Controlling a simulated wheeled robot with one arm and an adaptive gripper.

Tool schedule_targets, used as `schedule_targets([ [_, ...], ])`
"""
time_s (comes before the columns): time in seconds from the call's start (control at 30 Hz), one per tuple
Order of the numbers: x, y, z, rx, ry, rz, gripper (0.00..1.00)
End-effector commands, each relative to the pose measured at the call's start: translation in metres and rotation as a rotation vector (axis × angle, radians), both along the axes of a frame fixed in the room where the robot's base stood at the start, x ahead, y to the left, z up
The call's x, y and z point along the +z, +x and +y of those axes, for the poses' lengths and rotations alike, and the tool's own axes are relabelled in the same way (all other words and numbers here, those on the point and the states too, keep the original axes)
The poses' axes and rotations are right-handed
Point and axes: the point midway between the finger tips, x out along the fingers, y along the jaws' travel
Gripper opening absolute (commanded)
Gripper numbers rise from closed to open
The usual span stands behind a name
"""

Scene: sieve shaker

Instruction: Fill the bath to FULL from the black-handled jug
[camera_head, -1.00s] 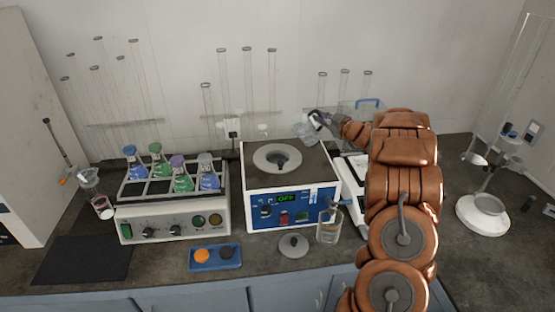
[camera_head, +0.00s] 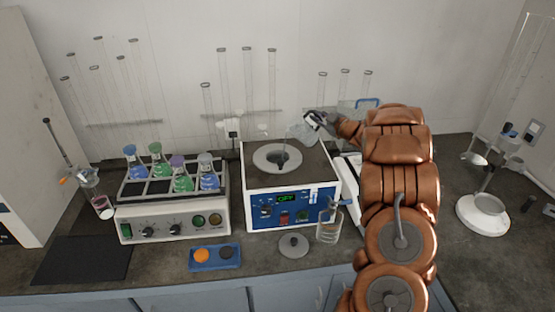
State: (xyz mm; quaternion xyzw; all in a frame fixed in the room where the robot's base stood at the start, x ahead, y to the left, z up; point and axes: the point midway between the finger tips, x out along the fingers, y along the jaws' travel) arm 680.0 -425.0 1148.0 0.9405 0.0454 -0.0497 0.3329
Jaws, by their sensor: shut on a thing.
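The bath (camera_head: 262,190) is a white box with a blue front panel, a lit green display and a dark round opening in a pale ring (camera_head: 264,154) on top. My gripper (camera_head: 318,119) is shut on the clear jug (camera_head: 302,132) by its black handle. The jug is tilted to the left, its lip above the right part of the opening. A faint thin line, seemingly a stream, runs from the lip down into the opening. The water level inside and the panel's small markings cannot be read.
A clear beaker (camera_head: 329,231) stands before the bath's right corner, beside a grey lid (camera_head: 293,245). A blue tray (camera_head: 215,258) lies front left. A shaker with several flasks (camera_head: 172,217) stands left. A blue-handled container (camera_head: 367,102) is behind my arm. A white stand (camera_head: 483,215) is right.

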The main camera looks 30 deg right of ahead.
Motion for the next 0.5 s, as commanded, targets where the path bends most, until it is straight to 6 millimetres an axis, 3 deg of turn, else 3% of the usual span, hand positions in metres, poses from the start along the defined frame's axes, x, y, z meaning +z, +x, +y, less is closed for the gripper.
schedule_targets([
  [0.5, 0.0016, 0.0005, 0.0062, 0.001, -0.076, 0.008, 0.0],
])
